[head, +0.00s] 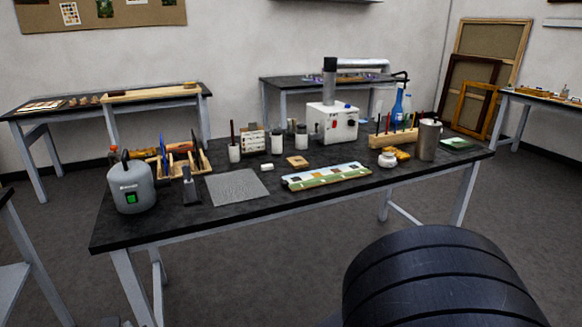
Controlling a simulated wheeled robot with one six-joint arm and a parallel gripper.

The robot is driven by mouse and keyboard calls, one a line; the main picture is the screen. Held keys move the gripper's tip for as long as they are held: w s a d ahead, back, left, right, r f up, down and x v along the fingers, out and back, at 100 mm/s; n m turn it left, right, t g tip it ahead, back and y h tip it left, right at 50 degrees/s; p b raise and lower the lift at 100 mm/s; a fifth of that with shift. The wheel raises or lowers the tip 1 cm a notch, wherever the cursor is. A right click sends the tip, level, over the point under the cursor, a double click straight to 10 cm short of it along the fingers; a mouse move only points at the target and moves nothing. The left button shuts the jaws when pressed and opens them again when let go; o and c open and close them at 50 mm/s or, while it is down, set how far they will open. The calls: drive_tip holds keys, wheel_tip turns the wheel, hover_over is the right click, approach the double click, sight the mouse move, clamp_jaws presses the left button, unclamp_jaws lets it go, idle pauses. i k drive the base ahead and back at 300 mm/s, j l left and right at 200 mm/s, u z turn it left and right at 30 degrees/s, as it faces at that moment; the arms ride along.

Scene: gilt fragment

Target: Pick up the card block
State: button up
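Several small things on the black-topped table (222,225) could be the card block, and I cannot tell for sure which it is. A flat tan square block (297,161) lies near the middle, behind the colour-sample strip. A small white block (267,167) lies to its left, by the grey mat. An upright pale panel with rows of dark marks (253,141) stands behind them, between a small cup and a white jar. My gripper is not in view. A dark ribbed rounded part of my own body fills the lower right.
A grey canister (131,188), wooden tool rack (180,163), grey mat (236,187) and colour-sample strip (326,177) are on the table. A white machine (333,122) stands behind, a metal cup (428,140) at right. Bare tabletop runs along the front edge.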

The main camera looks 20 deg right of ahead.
sight(298, 162)
drive_tip(key=i+l+z, duration=0.45)
drive_tip(key=i+l, duration=1.7)
